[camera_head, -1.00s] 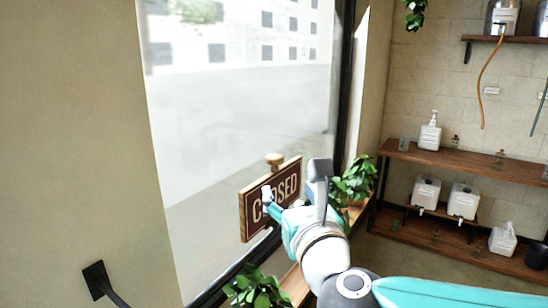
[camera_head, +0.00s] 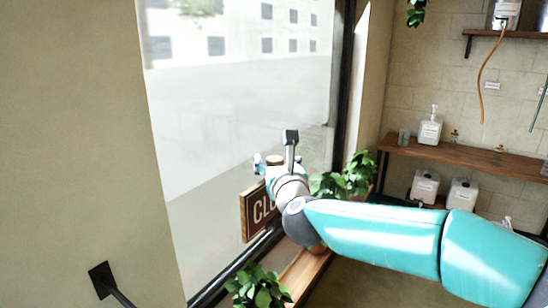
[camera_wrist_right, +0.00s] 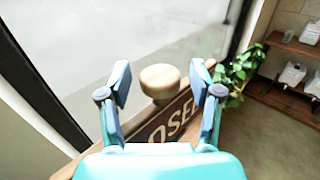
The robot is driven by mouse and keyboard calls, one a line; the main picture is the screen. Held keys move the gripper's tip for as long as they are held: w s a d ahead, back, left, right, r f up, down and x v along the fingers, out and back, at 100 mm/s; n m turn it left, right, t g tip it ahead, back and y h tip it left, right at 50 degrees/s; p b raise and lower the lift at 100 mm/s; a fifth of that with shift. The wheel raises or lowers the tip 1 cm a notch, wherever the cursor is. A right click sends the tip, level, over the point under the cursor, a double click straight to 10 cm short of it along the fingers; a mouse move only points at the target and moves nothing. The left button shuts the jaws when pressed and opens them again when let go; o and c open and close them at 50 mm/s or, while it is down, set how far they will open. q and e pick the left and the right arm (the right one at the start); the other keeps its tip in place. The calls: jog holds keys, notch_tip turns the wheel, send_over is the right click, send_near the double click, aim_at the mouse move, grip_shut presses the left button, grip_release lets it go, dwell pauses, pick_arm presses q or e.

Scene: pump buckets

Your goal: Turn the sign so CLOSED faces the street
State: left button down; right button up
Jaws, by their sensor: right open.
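The wooden-framed sign (camera_head: 247,212) hangs by the window with its CLOSED face toward me. In the head view only "CLO" shows, since my right arm covers the rest. My right gripper (camera_head: 273,160) is above the sign's top edge. In the right wrist view, my right gripper (camera_wrist_right: 160,85) is open, with a finger on each side of the round wooden knob (camera_wrist_right: 160,80) on top of the sign (camera_wrist_right: 172,122). I see a gap between each finger and the knob. My left gripper is in neither view.
The window pane (camera_head: 235,100) is just beyond the sign. Potted plants stand on the wooden sill, one in front (camera_head: 258,288) and more leaves (camera_head: 357,175) to the right. A wooden shelf (camera_head: 450,155) with white bottles is at the right wall.

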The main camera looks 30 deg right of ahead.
jog(key=shift+w+d, duration=0.15)
jog(key=shift+w, duration=0.15)
